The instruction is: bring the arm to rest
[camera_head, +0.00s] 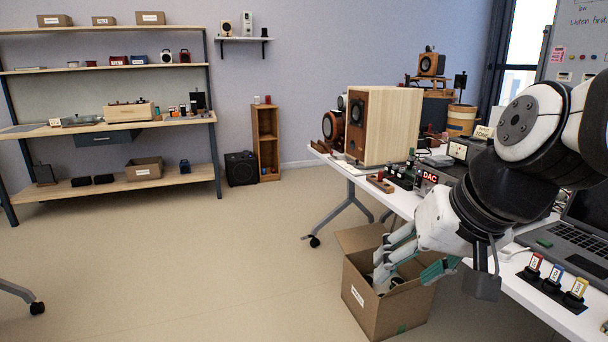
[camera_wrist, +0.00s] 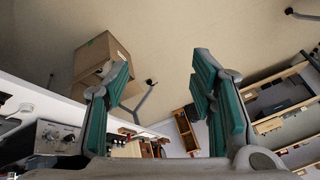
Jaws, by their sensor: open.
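My gripper (camera_head: 418,262) hangs off the front edge of the white table, in front of and partly above an open cardboard box (camera_head: 384,312) on the floor. In the wrist view my gripper (camera_wrist: 163,75) has its two green-padded fingers wide apart with nothing between them. The cardboard box also shows in the wrist view (camera_wrist: 101,62), behind and beside the left finger. My arm (camera_head: 500,195) is bent and reaches in from the right over the table. Part of the box's contents is hidden by the fingers.
The white table (camera_head: 545,297) holds a wooden speaker (camera_head: 391,125), a DAC unit (camera_head: 432,178), a laptop (camera_head: 580,238) and labelled colored tags (camera_head: 556,274) close to my arm. A shelf unit (camera_head: 120,130) stands at the far left. The floor (camera_head: 200,260) at the left is clear.

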